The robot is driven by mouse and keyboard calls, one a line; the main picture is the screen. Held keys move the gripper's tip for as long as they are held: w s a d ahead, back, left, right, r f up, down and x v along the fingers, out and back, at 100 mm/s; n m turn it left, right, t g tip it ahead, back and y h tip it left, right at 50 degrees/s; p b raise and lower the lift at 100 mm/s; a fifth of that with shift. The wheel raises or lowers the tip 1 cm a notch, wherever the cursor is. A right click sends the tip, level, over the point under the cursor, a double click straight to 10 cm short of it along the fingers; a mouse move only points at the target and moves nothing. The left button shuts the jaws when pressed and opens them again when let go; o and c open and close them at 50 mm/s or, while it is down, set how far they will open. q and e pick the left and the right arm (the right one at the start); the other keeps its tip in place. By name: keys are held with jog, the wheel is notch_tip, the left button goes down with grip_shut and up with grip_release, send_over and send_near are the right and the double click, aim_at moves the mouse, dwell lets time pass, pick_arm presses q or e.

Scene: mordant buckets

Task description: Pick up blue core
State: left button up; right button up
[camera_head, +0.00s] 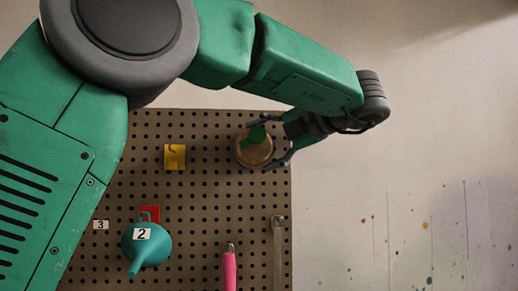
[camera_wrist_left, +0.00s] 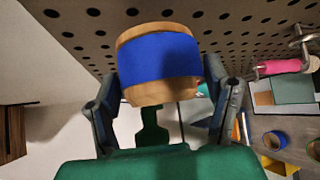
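The blue core (camera_wrist_left: 160,58) is a short tan cylinder with a wide blue band, close in front of the left wrist camera and beside the pegboard. In the head view its round tan end (camera_head: 254,153) shows near the board's upper right, partly covered by a green piece. My left gripper (camera_head: 268,144) reaches in from the right, with its fingers on either side of the core. In the wrist view the dark fingers (camera_wrist_left: 163,85) flank the core closely; whether they press on it is unclear. My right gripper is in neither view.
The brown pegboard (camera_head: 205,200) carries a yellow piece (camera_head: 174,157), a teal funnel (camera_head: 147,245) labelled 2, a red piece (camera_head: 150,213), a pink-handled tool (camera_head: 229,270) and a grey bar (camera_head: 278,250).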

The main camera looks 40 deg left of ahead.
pick_arm(q)
jog(key=shift+s+a+f, duration=0.1)
jog(key=shift+a+f, duration=0.05)
jog(key=shift+a, duration=0.15)
jog(key=shift+f, duration=0.1)
jog(key=shift+d+b, duration=0.15)
jog(key=shift+b, duration=0.15)
jog(key=shift+s+d, duration=0.2)
jog(key=shift+d, duration=0.05)
jog(key=shift+c, duration=0.4)
jog(key=s+d+b, duration=0.1)
jog(key=s+d, duration=0.1)
jog(key=d, duration=0.1)
jog(key=s+d+b, duration=0.1)
jog(key=s+d, duration=0.2)
jog(key=shift+s, duration=0.15)
jog(key=shift+c, duration=0.9)
jog(key=s+d+p, duration=0.5)
jog(key=d+p, duration=0.2)
jog(key=p, duration=0.7)
jog(key=shift+s+d+r, duration=0.2)
jog(key=shift+r, duration=0.15)
